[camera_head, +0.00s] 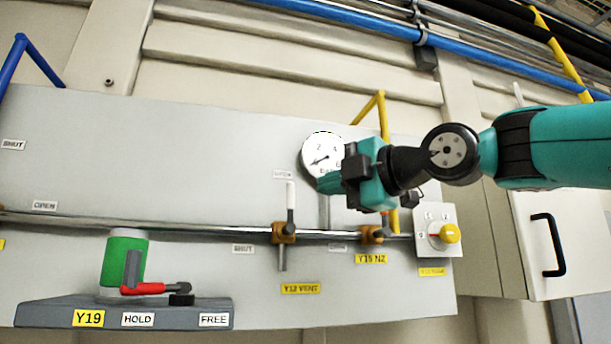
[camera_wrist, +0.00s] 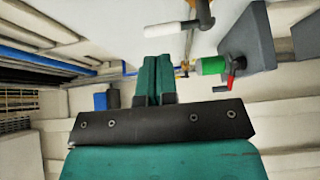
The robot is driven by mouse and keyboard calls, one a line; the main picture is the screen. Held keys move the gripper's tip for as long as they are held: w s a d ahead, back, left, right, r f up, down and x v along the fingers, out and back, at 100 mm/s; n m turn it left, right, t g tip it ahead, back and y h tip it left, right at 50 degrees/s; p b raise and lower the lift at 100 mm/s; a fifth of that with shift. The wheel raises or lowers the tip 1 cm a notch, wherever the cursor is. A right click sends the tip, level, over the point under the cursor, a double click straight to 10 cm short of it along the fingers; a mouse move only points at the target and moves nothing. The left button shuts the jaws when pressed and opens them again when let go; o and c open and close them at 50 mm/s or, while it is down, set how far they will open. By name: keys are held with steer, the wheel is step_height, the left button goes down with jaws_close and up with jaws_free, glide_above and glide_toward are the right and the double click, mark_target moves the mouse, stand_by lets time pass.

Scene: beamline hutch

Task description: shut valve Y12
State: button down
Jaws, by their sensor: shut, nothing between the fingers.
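Valve Y12 (camera_head: 285,233) has a brass-coloured body on the horizontal pipe, above the yellow "Y12 VENT" label (camera_head: 300,288). Its white-sleeved lever (camera_head: 291,196) stands upright, across the pipe, pointing to a small label (camera_head: 283,174) too blurred to read surely. A "SHUT" label (camera_head: 243,248) is left of the valve, just below the pipe. My gripper (camera_head: 328,185) is shut and empty, to the right of the lever in the picture, apart from it. In the wrist view, the shut fingers (camera_wrist: 158,80) show below a white-sleeved lever (camera_wrist: 172,30), which appears to be Y12's.
Valve Y15 (camera_head: 372,234) sits right of Y12, partly behind my gripper. A gauge (camera_head: 320,154) is behind the fingers. Green valve Y19 (camera_head: 125,258) with a red handle stands at left.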

mark_target(291, 196)
steer(key=p+x, duration=0.3)
steer(key=x, duration=0.2)
steer(key=shift+w+a, duration=0.25)
steer(key=shift+d, duration=0.1)
